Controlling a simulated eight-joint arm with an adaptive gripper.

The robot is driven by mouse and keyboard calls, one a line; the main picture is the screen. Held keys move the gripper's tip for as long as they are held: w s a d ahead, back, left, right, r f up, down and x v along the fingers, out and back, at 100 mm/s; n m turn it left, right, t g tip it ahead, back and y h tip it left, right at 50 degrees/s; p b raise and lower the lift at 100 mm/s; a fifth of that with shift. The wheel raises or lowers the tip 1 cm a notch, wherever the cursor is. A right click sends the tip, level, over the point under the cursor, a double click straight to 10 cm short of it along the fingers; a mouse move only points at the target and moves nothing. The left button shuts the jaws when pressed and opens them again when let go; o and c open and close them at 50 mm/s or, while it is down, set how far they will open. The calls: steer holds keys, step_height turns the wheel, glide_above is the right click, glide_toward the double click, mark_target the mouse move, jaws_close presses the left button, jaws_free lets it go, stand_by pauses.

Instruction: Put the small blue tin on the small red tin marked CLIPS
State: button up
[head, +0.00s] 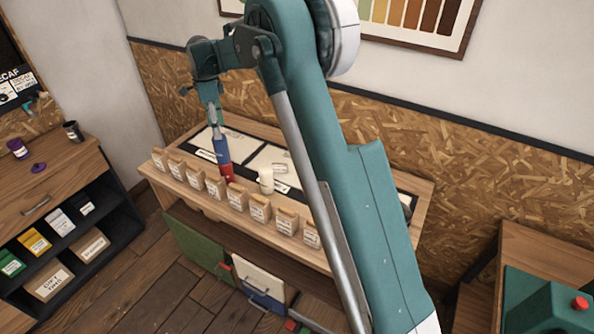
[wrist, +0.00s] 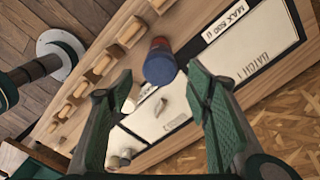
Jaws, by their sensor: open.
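The small blue tin (head: 220,150) stands on top of the small red tin (head: 226,172) on the wooden bench, behind the row of bags. In the wrist view the blue tin (wrist: 160,69) shows its round top, with the red tin (wrist: 159,43) partly hidden under it. The two look lined up and touching. I cannot read a CLIPS marking. My gripper (head: 214,124) is just above the blue tin. In the wrist view my gripper (wrist: 160,76) has its fingers spread wide, one on each side of the blue tin, with gaps between.
Several labelled bags (head: 260,208) line the bench's front edge. A white cup (head: 266,181) stands right of the tins. White sheets, one reading BATCH 1 (wrist: 252,50), lie behind them. A shelf unit (head: 70,185) stands at left.

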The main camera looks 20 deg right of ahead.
steer(key=s+d+r+n+t, duration=0.1)
steer(key=s+d+r+n, duration=0.2)
steer(key=s+d+r, duration=0.4)
steer(key=s+d+r+n+t, duration=0.1)
steer(key=s+d+r+n, duration=0.3)
steer(key=s, duration=0.5)
steer(key=s+d+r+n+t, duration=0.1)
steer(key=s+d+r+n, duration=0.1)
steer(key=s+d+r, duration=0.45)
steer(key=s+d+f+n+t, duration=0.1)
steer(key=s+d+f+n, duration=0.1)
steer(key=s, duration=0.8)
steer(key=s+d+f+n+t, duration=0.1)
steer(key=s+d+f+n, duration=0.2)
steer(key=s, duration=0.8)
steer(key=s+d+f+n+t, duration=0.2)
steer(key=s+d+n, duration=0.1)
steer(key=s, duration=0.8)
steer(key=shift+s+d+f+n, duration=0.15)
steer(key=shift+d+f+n, duration=0.25)
steer(key=shift+n, duration=0.1)
steer(key=shift+f, duration=0.1)
step_height(320, 180, down, 10)
steer(key=b, duration=0.9)
steer(key=shift+r+b, duration=0.25)
steer(key=shift+b, duration=0.1)
